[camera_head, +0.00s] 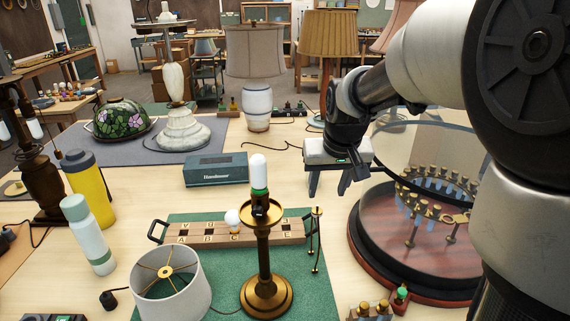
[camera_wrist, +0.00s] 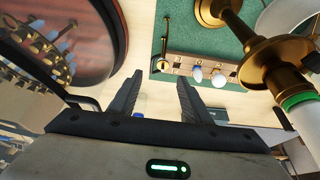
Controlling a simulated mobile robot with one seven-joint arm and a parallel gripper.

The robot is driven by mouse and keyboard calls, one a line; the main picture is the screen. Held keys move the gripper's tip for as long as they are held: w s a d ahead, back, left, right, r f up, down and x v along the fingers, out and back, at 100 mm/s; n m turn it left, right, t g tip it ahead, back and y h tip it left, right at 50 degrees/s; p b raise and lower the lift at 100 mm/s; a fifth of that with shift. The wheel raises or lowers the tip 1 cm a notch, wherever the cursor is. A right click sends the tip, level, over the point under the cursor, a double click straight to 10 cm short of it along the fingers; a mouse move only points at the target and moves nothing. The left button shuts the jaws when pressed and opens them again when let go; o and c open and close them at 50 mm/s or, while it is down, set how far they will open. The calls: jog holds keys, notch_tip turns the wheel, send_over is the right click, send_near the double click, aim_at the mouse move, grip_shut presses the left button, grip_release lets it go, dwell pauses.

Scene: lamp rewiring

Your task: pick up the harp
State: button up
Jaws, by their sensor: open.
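A thin brass piece that looks like the harp (camera_head: 316,240) stands at the right edge of the green mat, beside the end of the wooden block; seen nearly edge-on, its loop shape is unclear. In the wrist view thin brass and dark parts lie close together by the block's end, and I cannot separate the harp from the block's handle. My gripper (camera_head: 329,190) is open and empty, above the table, behind and slightly right of the harp.
A brass lamp base (camera_head: 264,260) with a white bulb stands left of the harp. The lettered wooden block (camera_head: 200,232) holds bulbs. A round glass-domed stand (camera_head: 420,270) is close on the right. A white shade (camera_head: 171,290) and a teal box (camera_head: 215,168) are left.

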aim_at(320, 211)
jog(key=x, duration=1.2)
jog(key=shift+w+a, duration=0.1)
jog(key=shift+a+x, duration=0.15)
jog(key=shift+x, duration=1.2)
jog(key=shift+a+x, duration=0.15)
jog(key=shift+x, duration=1.15)
grip_shut()
